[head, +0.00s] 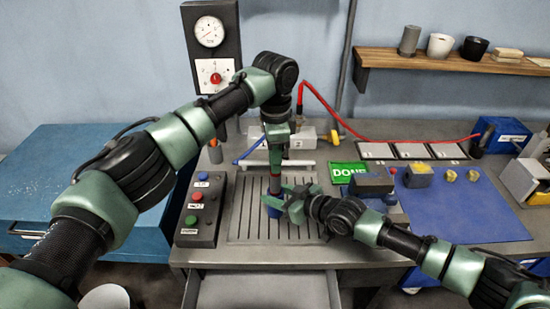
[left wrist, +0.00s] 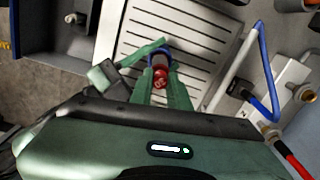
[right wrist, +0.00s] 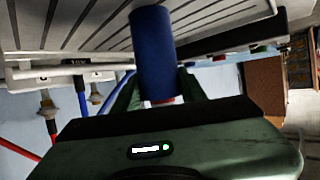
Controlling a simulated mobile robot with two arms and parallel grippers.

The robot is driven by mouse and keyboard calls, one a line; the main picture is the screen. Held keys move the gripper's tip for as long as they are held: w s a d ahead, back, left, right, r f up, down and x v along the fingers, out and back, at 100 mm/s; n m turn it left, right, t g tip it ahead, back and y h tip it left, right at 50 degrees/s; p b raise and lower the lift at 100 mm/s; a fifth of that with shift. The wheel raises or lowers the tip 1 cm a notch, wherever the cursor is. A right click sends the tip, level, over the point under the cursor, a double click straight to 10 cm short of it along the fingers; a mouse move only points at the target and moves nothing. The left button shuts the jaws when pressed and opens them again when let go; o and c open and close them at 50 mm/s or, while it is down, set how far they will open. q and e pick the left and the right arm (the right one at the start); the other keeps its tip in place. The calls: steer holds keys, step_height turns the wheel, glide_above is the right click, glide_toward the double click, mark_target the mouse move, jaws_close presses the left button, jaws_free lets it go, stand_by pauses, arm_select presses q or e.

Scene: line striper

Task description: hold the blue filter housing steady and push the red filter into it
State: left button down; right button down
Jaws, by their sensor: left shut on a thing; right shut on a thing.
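The blue filter housing (head: 274,211) stands upright on the slotted plate, and it fills the middle of the right wrist view (right wrist: 152,50). My right gripper (head: 277,200) comes in from the right and is shut on the housing. The red filter (head: 275,184) is directly above the housing, in line with it. My left gripper (head: 275,168) points down and is shut on the red filter. In the left wrist view the red filter (left wrist: 160,76) overlaps the housing's blue rim (left wrist: 162,54). The fingers hide the joint, so I cannot tell how far the filter sits inside.
A control box (head: 200,208) with coloured buttons stands left of the slotted plate (head: 245,228). A grey fixture (head: 300,141) with hoses is behind.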

mark_target(275, 184)
arm_select(q)
steer(key=shift+f, duration=4.2)
stand_by(0.8)
steer(key=c, duration=1.3)
jaws_free()
steer(key=shift+c, duration=0.2)
steer(key=shift+o, duration=0.4)
steer(key=shift+s, duration=0.1)
steer(key=shift+o, duration=0.6)
steer(key=shift+s+f, duration=0.1)
arm_select(e)
steer(key=shift+r, duration=0.1)
arm_select(q)
steer(key=shift+w+r, duration=0.2)
steer(key=shift+r, duration=3.45)
arm_select(e)
steer(key=c, duration=0.7)
jaws_free()
